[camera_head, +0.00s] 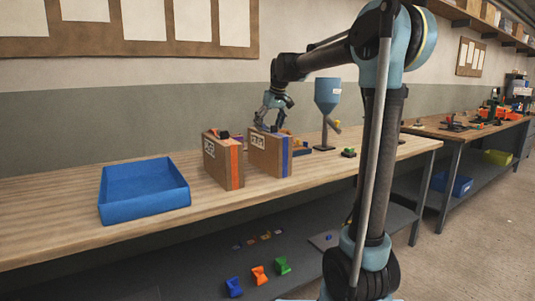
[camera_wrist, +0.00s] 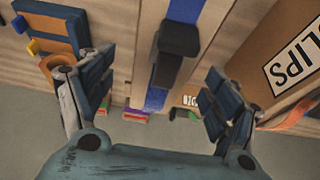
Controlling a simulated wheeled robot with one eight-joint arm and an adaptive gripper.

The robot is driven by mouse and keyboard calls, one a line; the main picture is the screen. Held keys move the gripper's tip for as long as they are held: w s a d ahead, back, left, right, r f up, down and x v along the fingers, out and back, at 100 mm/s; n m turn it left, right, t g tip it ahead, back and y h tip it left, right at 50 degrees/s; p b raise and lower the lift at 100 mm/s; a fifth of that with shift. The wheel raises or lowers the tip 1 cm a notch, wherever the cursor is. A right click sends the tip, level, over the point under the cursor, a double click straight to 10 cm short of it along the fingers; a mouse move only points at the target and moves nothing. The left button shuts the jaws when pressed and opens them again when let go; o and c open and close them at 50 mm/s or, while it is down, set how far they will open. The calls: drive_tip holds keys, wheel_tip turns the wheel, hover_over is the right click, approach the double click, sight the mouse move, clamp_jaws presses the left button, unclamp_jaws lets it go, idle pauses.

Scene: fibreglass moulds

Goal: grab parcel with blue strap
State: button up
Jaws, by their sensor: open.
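The parcel with the blue strap (camera_head: 286,160) is a brown box standing upright on the wooden bench, with a white label and a dark handle on top. In the wrist view its blue strap (camera_wrist: 186,10) and dark handle (camera_wrist: 177,48) show between my fingers. My gripper (camera_head: 272,117) is open, pointing down just above this parcel; the wrist view shows its two fingers (camera_wrist: 155,75) spread to either side of the handle. I cannot tell whether they touch it. A similar parcel with an orange strap (camera_head: 234,164) stands to its left.
A blue open tray (camera_head: 145,216) sits on the bench further left. A blue hopper on a stand (camera_head: 328,95) and a small green item (camera_head: 348,153) are to the right. Coloured pieces (camera_head: 259,275) lie on the lower shelf. The bench front between tray and parcels is clear.

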drive_tip(key=x, duration=0.5)
drive_tip(key=shift+s+a+f, duration=0.15)
drive_tip(key=shift+f, duration=0.1)
clamp_jaws()
drive_tip(key=shift+r, duration=0.1)
